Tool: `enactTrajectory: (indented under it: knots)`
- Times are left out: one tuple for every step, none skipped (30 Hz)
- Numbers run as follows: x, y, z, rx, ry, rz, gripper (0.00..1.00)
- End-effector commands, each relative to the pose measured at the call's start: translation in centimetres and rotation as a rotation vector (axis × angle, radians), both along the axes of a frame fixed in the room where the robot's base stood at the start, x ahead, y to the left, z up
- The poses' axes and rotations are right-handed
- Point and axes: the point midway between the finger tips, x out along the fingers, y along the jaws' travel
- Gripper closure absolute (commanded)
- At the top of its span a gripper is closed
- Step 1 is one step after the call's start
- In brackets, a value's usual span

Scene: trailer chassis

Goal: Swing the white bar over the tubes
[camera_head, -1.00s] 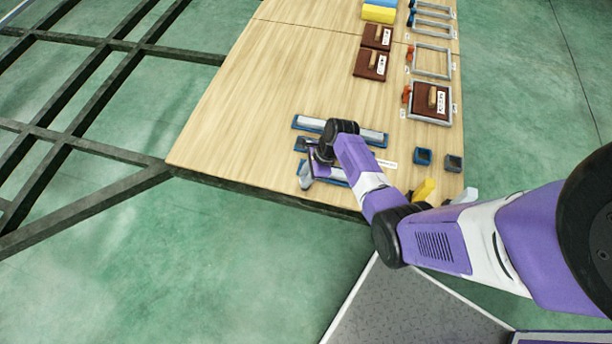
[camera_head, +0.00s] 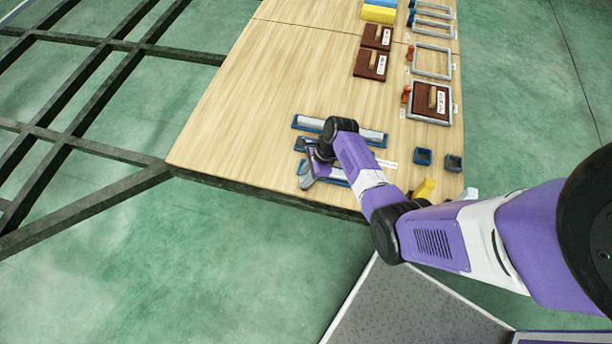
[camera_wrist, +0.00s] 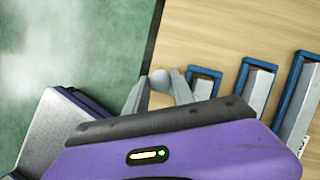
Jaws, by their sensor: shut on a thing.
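Blue-edged holders with pale grey tubes lie at the table's near edge. The long one (camera_head: 372,137) is partly behind my arm; a second (camera_head: 334,174) is mostly hidden by my wrist. In the wrist view, a short holder (camera_wrist: 205,74), a middle one (camera_wrist: 259,80) and a longer one (camera_wrist: 296,85) stand right of my gripper. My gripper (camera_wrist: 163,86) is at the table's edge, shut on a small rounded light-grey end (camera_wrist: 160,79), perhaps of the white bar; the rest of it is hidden.
Two small blue-grey cups (camera_head: 423,156) (camera_head: 454,162) and a yellow piece (camera_head: 425,188) lie to the right. Brown blocks (camera_head: 371,64) and grey frames (camera_head: 432,61) lie farther back. The table's left middle (camera_head: 250,100) is clear. Dark floor beams (camera_head: 75,120) lie left.

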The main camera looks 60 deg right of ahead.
Motion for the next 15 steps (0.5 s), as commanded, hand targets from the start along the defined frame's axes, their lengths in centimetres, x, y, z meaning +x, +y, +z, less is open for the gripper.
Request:
enactTrajectory:
  knots:
    - [0.03, -0.12, -0.03, 0.0, 0.003, 0.035, 1.0]
    - [0.1, -0.16, 0.0, 0.0, 0.001, 0.064, 1.0]
    - [0.12, -0.14, -0.04, 0.0, 0.002, 0.106, 1.0]
    - [0.15, -0.15, -0.05, 0.0, 0.001, 0.138, 1.0]
    - [0.18, -0.15, -0.05, 0.0, 0.001, 0.168, 1.0]
    - [0.17, -0.15, -0.08, 0.0, 0.002, 0.208, 1.0]
    - [0.17, -0.17, -0.1, -0.001, 0.001, 0.235, 1.0]
    - [0.18, -0.16, -0.1, 0.0, 0.002, 0.26, 1.0]
    - [0.19, -0.16, -0.09, 0.0, 0.002, 0.29, 1.0]
    - [0.19, -0.17, -0.1, -0.001, 0.001, 0.308, 1.0]
    - [0.17, -0.15, -0.1, 0.0, 0.001, 0.322, 1.0]
    - [0.15, -0.15, -0.1, 0.0, 0.001, 0.337, 1.0]
    - [0.13, -0.14, -0.09, 0.0, 0.002, 0.345, 1.0]
    - [0.13, -0.14, -0.07, 0.0, 0.002, 0.349, 1.0]
    - [0.12, -0.14, -0.06, 0.0, 0.001, 0.353, 1.0]
